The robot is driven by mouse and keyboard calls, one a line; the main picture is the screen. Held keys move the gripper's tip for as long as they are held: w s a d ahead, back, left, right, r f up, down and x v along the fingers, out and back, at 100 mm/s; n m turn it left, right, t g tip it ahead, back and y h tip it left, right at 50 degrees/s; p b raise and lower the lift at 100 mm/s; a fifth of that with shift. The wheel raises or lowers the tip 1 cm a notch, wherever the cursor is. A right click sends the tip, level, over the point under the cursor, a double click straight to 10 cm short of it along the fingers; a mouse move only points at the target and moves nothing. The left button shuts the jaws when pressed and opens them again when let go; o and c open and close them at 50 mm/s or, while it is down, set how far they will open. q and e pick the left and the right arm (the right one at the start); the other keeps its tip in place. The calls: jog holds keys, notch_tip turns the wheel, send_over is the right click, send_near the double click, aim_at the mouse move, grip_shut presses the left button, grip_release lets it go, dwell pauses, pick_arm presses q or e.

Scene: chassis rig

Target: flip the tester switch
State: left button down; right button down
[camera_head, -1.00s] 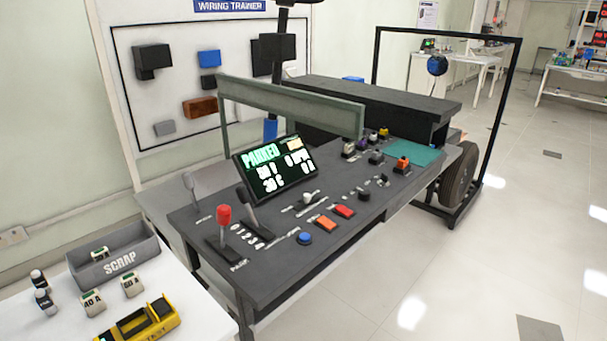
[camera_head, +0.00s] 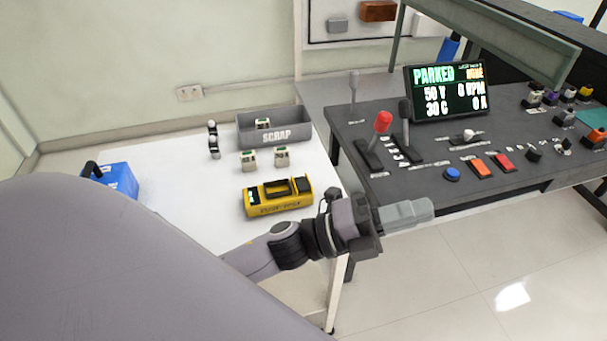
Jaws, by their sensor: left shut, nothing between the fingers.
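The tester looks to be the yellow box (camera_head: 278,208) with dark parts on top, lying on the white table; its lettering is too small to read surely. I cannot make out its switch clearly. My left gripper (camera_head: 425,210) is shut and empty. It is to the right of the yellow box, past the white table's right edge, pointing right, in front of the dark console. It appears apart from the box and the console. My right gripper is not in view.
A grey SCRAP bin (camera_head: 290,127) stands behind the yellow box, with small blocks (camera_head: 249,159) between. A blue box (camera_head: 112,180) is at the left. The dark console (camera_head: 420,175) carries a red-knobbed lever (camera_head: 383,122), buttons and a screen (camera_head: 445,90) reading PARKED.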

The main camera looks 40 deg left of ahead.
pick_arm(q)
jog(key=s+d+r+m+g+h, duration=0.3)
jog(key=d+m+g, duration=0.1)
jog(key=m+g, duration=0.75)
jog(key=m+y+p, duration=0.1)
jog(key=m+y, duration=2.1)
jog(key=y, duration=0.1)
send_over(302, 186)
jog(key=shift+n, duration=0.25)
jog(key=f, duration=1.2)
jog(key=shift+s+d, duration=0.25)
jog(key=shift+s, duration=0.05)
jog(key=shift+d+f, duration=0.1)
jog(key=shift+f, duration=0.65)
